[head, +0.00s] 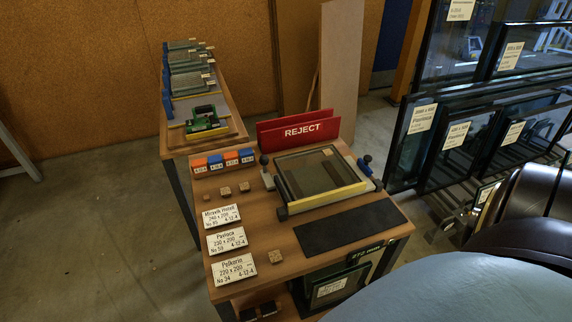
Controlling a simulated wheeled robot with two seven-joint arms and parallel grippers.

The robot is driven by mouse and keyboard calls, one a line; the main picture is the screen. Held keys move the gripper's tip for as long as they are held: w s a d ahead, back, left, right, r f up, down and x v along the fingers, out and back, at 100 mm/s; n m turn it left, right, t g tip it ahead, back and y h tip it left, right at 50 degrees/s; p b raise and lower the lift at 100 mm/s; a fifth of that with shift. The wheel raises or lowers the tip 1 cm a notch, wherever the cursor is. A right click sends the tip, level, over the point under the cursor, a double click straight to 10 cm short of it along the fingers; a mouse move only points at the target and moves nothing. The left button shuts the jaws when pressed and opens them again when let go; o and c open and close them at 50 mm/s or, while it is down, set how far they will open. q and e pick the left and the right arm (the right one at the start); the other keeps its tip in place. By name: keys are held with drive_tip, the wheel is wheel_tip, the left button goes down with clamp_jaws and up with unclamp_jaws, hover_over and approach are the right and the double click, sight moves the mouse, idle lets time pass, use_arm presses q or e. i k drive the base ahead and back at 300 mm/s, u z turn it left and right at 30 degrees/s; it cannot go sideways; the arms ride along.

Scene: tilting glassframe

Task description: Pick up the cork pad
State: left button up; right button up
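Several small tan blocks that look like cork pads are on the wooden table. One cork pad (276,257) lies alone near the front, to the right of the lowest white card. Two more small cork pieces, one on the left (225,191) and one on the right (244,187), lie close together behind the cards. I cannot tell which one the task means. Neither of my grippers shows in the head view, and nothing is seen touching the cork pieces.
White cards (226,240) line the table's left side. A dark mat (350,228) lies right of the front cork pad. Behind it is a glass frame fixture (320,200) with a yellow front bar. A red REJECT holder (302,132) and blue and orange blocks (223,160) stand farther back.

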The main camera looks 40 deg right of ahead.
sight(275, 256)
drive_tip(key=z, duration=1.35)
